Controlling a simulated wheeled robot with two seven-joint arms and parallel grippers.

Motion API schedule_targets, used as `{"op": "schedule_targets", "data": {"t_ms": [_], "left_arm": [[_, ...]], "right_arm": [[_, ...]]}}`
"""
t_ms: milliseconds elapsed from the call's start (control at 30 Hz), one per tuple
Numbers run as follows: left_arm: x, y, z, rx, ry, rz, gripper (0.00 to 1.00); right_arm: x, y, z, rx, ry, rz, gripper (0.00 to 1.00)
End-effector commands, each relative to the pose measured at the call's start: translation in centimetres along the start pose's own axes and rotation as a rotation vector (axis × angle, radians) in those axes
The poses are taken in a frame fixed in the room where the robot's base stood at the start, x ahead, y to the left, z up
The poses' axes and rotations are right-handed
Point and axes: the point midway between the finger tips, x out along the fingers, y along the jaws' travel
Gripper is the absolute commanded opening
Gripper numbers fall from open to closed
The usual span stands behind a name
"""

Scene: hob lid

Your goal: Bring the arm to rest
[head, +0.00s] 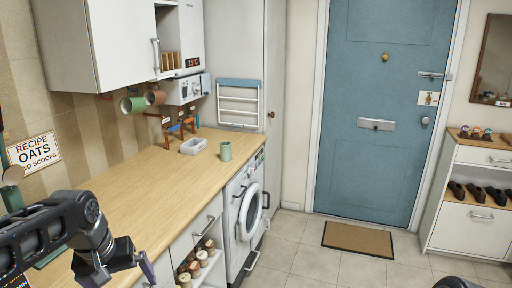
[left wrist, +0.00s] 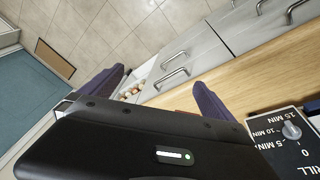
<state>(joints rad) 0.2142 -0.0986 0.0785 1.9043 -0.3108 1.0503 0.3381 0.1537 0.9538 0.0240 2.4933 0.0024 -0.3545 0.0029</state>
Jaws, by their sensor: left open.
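My left arm comes in from the lower left of the head view, over the front of the wooden worktop (head: 120,170). Its gripper (head: 125,274) is at the bottom edge of that view, partly cut off. In the left wrist view the gripper (left wrist: 155,95) shows two purple fingers spread wide with nothing between them. Beyond the fingers are grey drawer fronts (left wrist: 195,60) with bar handles and the worktop edge. No hob lid can be made out.
A black timer panel with a knob (left wrist: 291,131) is close at the right of the left wrist view. A shelf of jars (head: 197,262) is below.

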Motion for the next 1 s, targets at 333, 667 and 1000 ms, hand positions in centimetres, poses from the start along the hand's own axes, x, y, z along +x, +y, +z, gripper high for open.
{"op": "schedule_targets", "data": {"t_ms": [333,667,1000], "left_arm": [[10.8,7.2,-1.3,0.126,0.15,0.191,1.0],[30.1,13.2,15.3,0.171,0.065,0.307,1.0],[35.1,11.4,33.6,0.19,-0.25,0.269,1.0]], "right_arm": [[0.0,0.0,0.0,0.001,0.0,0.0,0.36],[0.0,0.0,0.0,0.001,0.0,0.0,0.36],[0.0,0.0,0.0,0.001,-0.001,0.0,0.36]]}}
